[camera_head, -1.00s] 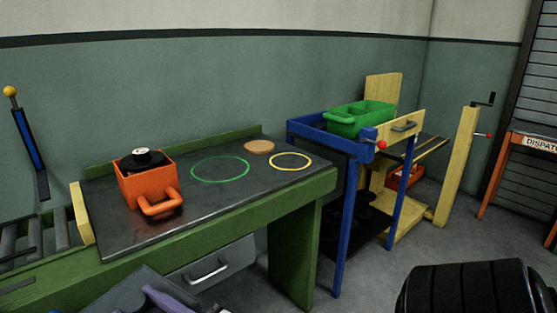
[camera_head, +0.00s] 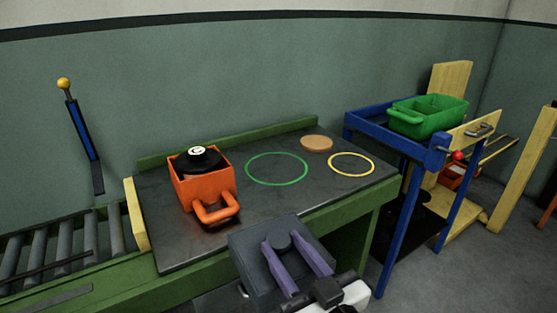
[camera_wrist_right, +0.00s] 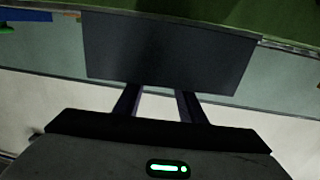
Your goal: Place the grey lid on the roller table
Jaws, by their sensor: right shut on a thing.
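The grey lid (camera_head: 252,272) is a dark square plate with a round knob, held at the near edge of the green table. My right gripper (camera_head: 282,241) is shut on it, its purple fingers either side of the knob. In the right wrist view the lid (camera_wrist_right: 165,45) spans the top middle, beyond the fingertips (camera_wrist_right: 157,93). The roller table (camera_head: 70,297) has a green frame, with grey rollers (camera_head: 62,250) at the left and a dark flat top (camera_head: 240,210) at the right. The lid hides part of the table's front. My left gripper is not in view.
A blue stand (camera_head: 367,133) with a green bin (camera_head: 428,130) is at the right.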

